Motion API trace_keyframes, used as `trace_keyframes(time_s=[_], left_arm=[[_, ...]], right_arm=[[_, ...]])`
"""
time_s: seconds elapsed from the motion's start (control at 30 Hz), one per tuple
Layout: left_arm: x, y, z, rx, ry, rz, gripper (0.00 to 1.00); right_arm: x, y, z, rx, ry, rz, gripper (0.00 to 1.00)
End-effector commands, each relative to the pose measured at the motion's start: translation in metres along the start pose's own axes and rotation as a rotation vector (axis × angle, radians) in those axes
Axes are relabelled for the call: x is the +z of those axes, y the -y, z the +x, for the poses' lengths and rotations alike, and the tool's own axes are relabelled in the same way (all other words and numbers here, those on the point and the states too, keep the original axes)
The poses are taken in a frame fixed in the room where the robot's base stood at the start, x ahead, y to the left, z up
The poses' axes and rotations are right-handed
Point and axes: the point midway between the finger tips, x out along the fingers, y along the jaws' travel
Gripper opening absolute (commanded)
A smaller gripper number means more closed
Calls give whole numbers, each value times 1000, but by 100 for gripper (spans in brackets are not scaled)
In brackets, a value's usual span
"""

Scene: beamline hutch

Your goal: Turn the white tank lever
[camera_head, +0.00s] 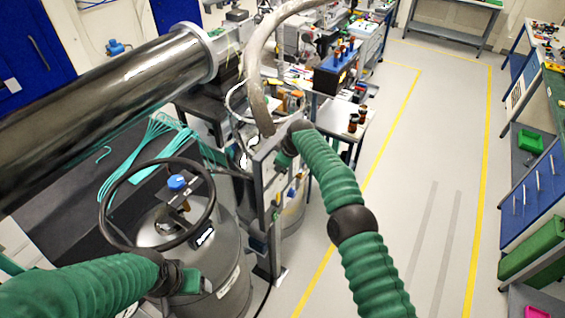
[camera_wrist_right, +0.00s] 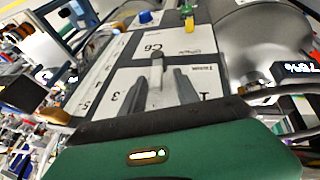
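The white lever (camera_wrist_right: 157,68) stands out from a white labelled panel (camera_wrist_right: 125,76) in the right wrist view. My right gripper (camera_wrist_right: 160,84) is open, with its two grey fingers on either side of the lever. I see gaps between fingers and lever, and contact cannot be made out. In the head view my right gripper (camera_head: 283,152) is at the top of the narrow panel stand beside the tank; the lever is hidden there. My left gripper (camera_head: 200,284) is low in front of the grey tank (camera_head: 228,262); its fingers cannot be made out.
A blue knob (camera_wrist_right: 145,17) and a green-and-yellow handle (camera_wrist_right: 188,18) sit farther along the panel. A ring handle (camera_head: 110,190) tops the tank. A thick hose (camera_head: 256,80) hangs close above my right gripper. Open floor (camera_head: 410,180) lies to the right.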

Motion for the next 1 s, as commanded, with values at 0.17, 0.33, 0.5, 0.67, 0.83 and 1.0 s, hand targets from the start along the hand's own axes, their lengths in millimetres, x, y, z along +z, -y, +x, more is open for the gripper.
trace_keyframes(time_s=[0.17, 0.33, 0.5, 0.67, 0.83, 1.0], left_arm=[[0, 0, 2, 0, 0, 0, 76], [4, 0, 18, 0, 0, 0, 76], [10, 0, 44, 0, 0, 0, 76], [15, 0, 62, 0, 0, 0, 76], [17, 0, 73, 0, 0, 0, 76], [18, 0, 74, 0, 0, 0, 76]], right_arm=[[1, 0, 0, -1, 2, 0, 37], [1, 0, -12, -1, 0, -1, 37], [3, 1, -48, 3, 1, -1, 37], [1, 1, -97, 3, 0, 0, 37], [-1, 0, -140, 1, 1, 0, 37], [-2, 0, -162, -1, 3, -1, 37]])
